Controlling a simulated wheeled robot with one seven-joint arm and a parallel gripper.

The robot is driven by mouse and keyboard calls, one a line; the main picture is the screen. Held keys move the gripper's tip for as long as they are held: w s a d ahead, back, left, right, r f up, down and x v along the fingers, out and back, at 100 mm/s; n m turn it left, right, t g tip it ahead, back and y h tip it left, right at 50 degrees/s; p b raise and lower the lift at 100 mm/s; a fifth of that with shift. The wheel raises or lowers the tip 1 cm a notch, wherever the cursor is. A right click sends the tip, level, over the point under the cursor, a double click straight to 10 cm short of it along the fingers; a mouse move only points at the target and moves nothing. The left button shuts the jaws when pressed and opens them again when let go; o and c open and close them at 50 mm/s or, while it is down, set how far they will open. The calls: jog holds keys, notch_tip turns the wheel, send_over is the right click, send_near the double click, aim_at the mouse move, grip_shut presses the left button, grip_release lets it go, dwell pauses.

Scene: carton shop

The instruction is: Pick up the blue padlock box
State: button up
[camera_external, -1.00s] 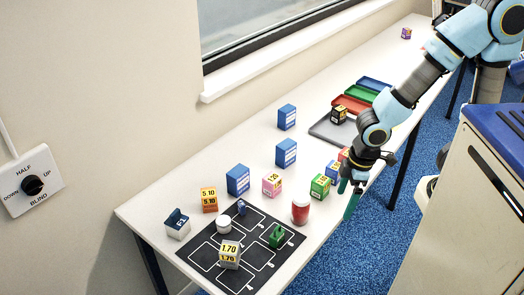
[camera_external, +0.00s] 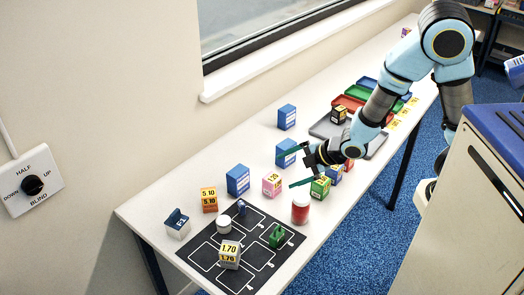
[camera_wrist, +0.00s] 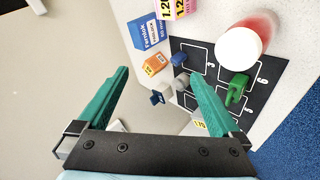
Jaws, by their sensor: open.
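Several blue boxes with white labels stand on the table: one near the mat (camera_external: 238,181), one behind my gripper (camera_external: 286,153) and one farther back (camera_external: 287,117). In the wrist view one blue box (camera_wrist: 150,33) carries lettering like "Farnlok", partly cut off. I cannot tell which one the task means. My gripper (camera_external: 292,168) is open and empty above the table, its green fingers pointing left. A small blue padlock (camera_external: 241,207) stands on the black mat (camera_external: 208,262).
A grey tray (camera_external: 325,128) lies behind.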

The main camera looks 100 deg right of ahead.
jog(key=d+n+t+h+b, duration=0.15)
jog(key=d+n+h, duration=0.25)
jog(key=d+n, duration=0.5)
jog(key=s+d+f+n, duration=0.3)
jog(key=s+d+f+n+h+b, duration=0.1)
jog(key=s+d+f+n, duration=0.2)
jog(key=f, duration=0.1)
jog(key=s+d+f+n+g, duration=0.1)
jog(key=s+d+f+n, duration=0.2)
jog(key=n, duration=0.1)
jog(key=shift+s+f+b, duration=0.25)
jog(key=shift+s+b, duration=0.05)
jog(key=shift+b, duration=0.05)
jog(key=shift+d+f, duration=0.15)
jog(key=shift+f, duration=0.05)
jog(key=b+x, duration=0.1)
jog(key=x, duration=0.3)
jog(key=shift+w+d+r, duration=0.1)
jog(key=shift+d, duration=0.05)
jog(key=shift+p+x, duration=0.55)
jog(key=shift+x, duration=2.55)
jog(key=c, duration=1.2)
